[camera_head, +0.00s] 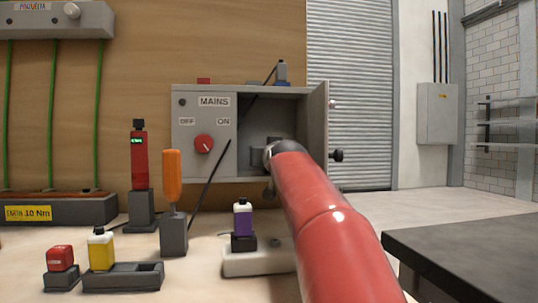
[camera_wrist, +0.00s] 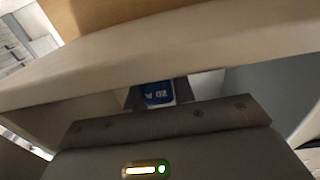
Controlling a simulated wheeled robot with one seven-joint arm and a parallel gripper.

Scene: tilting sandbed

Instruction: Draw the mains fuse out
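The grey MAINS box (camera_head: 214,165) stands at the back with its door (camera_head: 318,140) swung open to the right. Its red knob (camera_head: 204,143) sits between the OFF and ON labels.
A pale edge (camera_wrist: 160,65), apparently of the box, crosses close above the fingers in the wrist view. A purple bottle (camera_head: 243,222), an orange-handled tool (camera_head: 173,180) and a red device (camera_head: 139,160) stand in front. A dark table (camera_head: 475,250) is at right.

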